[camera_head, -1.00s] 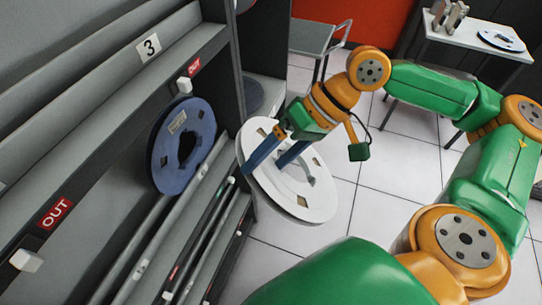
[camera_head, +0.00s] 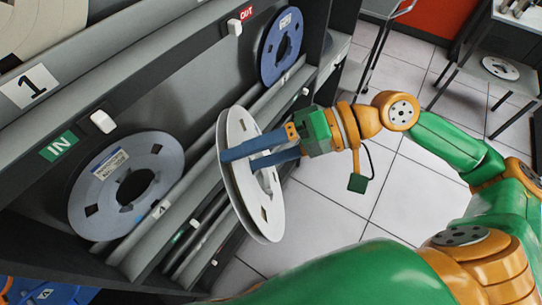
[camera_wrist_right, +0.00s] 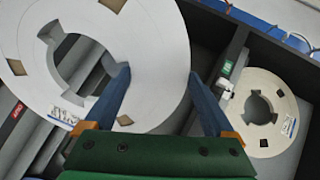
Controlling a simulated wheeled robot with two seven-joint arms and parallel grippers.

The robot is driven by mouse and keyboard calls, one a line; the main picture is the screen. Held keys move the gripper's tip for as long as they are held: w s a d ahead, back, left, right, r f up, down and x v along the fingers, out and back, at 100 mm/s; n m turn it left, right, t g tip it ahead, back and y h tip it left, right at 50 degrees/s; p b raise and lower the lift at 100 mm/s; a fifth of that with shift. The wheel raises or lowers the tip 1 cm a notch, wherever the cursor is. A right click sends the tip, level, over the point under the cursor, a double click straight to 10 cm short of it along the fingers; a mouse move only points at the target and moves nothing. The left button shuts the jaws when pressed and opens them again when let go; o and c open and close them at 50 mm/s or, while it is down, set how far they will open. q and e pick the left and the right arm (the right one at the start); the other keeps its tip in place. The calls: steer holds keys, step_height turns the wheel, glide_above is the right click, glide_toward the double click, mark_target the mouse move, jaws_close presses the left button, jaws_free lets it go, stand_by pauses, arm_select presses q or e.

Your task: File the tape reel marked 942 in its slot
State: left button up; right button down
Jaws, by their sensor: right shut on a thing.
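A white tape reel (camera_head: 240,187) with square cut-outs is held in front of the lower shelves, tilted and seen partly edge-on. My right gripper (camera_head: 244,160) is shut on it, its blue fingers reaching over the reel's disc. In the right wrist view the reel (camera_wrist_right: 165,60) fills the upper left. Its small label (camera_wrist_right: 66,118) is upside down there, and I cannot read it surely. The rack (camera_head: 150,75) has a slot plate marked 1 (camera_head: 31,86) and a green IN sign (camera_head: 59,146). My left gripper is not in view.
A grey reel (camera_head: 163,165) sits below the IN sign; a reel also shows in the wrist view (camera_wrist_right: 288,110). A blue reel (camera_head: 270,60) sits near the red OUT sign (camera_head: 247,13). Tiled floor (camera_head: 330,205) is open to the right. A table (camera_head: 520,75) holds another reel.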

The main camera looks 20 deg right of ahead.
mark_target(232, 128)
steer(key=shift+w+a+r+t+y+b, duration=0.25)
steer(key=shift+w+r+t+y+b, duration=0.2)
steer(key=shift+b, duration=0.2)
steer(key=d+m+t+b, duration=0.1)
steer(key=w+d+r+m+t, duration=0.1)
steer(key=w+d+m+t+b, duration=0.1)
steer(key=shift+w+d+r+t+b, duration=0.15)
steer(key=shift+d+r+t+b, duration=0.1)
steer(key=shift+b, duration=0.05)
steer(key=w+d+m+t+h+b, duration=0.15)
steer(key=d+m+t+h, duration=0.45)
steer(key=d, duration=0.6)
steer(key=w+a+t+y+p, duration=0.1)
steer(key=w+a+p, duration=0.6)
steer(key=w+a, duration=0.9)
steer(key=shift+w+a+n+y+p, duration=0.35)
steer(key=shift+w+y, duration=0.4)
steer(key=shift+w, duration=1.5)
steer(key=shift+d+r, duration=0.1)
